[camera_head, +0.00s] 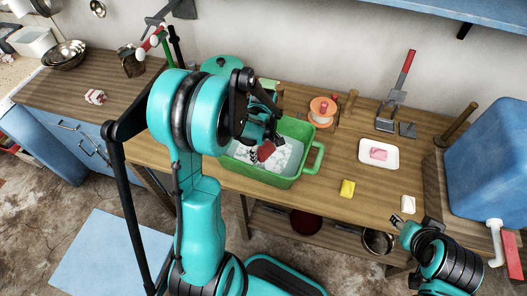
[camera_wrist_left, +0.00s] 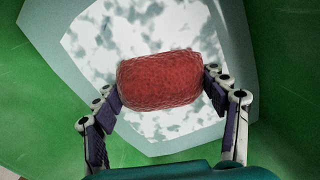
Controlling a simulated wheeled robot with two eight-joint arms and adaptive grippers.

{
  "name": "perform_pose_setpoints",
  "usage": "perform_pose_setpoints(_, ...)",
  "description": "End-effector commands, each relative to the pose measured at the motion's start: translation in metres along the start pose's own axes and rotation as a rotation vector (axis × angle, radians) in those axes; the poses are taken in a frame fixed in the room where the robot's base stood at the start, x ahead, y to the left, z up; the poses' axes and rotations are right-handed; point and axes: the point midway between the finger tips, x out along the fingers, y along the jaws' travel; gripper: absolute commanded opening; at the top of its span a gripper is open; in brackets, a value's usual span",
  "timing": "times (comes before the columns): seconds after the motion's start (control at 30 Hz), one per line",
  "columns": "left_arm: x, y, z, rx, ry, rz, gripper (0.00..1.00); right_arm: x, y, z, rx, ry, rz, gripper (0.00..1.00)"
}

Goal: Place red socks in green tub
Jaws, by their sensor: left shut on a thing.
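A rolled red sock bundle (camera_wrist_left: 160,80) is between the two fingers of my left gripper (camera_wrist_left: 163,87), which is shut on it. In the head view the red bundle (camera_head: 266,151) shows just below my left gripper (camera_head: 262,141), over the inside of the green tub (camera_head: 312,160). The tub stands on the wooden counter and has pale, mottled contents that look like sudsy water. I cannot tell whether the bundle touches them. My left arm hides the tub's left part. My right arm is at the lower right; its gripper (camera_head: 407,229) shows too poorly to read.
A red-and-white bundle (camera_head: 95,97) lies on the left counter. Right of the tub are a yellow sponge (camera_head: 347,188), a white dish with a pink bar (camera_head: 379,153), and an orange-and-white round item (camera_head: 322,111). A blue container (camera_head: 488,160) stands at the far right.

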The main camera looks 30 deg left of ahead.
Motion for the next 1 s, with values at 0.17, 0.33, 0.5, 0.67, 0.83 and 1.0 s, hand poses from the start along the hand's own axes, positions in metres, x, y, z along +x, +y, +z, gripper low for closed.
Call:
perform_pose_setpoints(0.17,-0.001,0.0,0.0,0.0,0.0,0.0,0.44,-0.001,0.0,-0.001,0.0,0.0,0.0,0.4)
perform_pose_setpoints(0.33,0.002,0.0,0.0,0.0,0.0,0.0,0.85,0.002,0.0,0.001,0.0,0.0,0.0,0.4)
perform_pose_setpoints(0.5,0.001,0.0,0.0,0.0,0.0,0.0,0.93,0.001,0.0,0.001,0.0,0.0,0.0,0.4)
perform_pose_setpoints(0.67,0.001,0.0,0.0,0.0,0.0,0.0,0.93,0.001,0.0,0.001,0.0,0.0,0.0,0.4)
perform_pose_setpoints(0.83,-0.01,0.0,0.0,0.0,0.0,0.0,0.93,-0.004,0.0,-0.003,0.0,0.0,0.0,0.4)
perform_pose_setpoints(1.0,-0.045,-0.001,0.0,0.0,0.0,0.0,0.93,-0.016,0.0,-0.012,0.0,0.0,0.0,0.4)
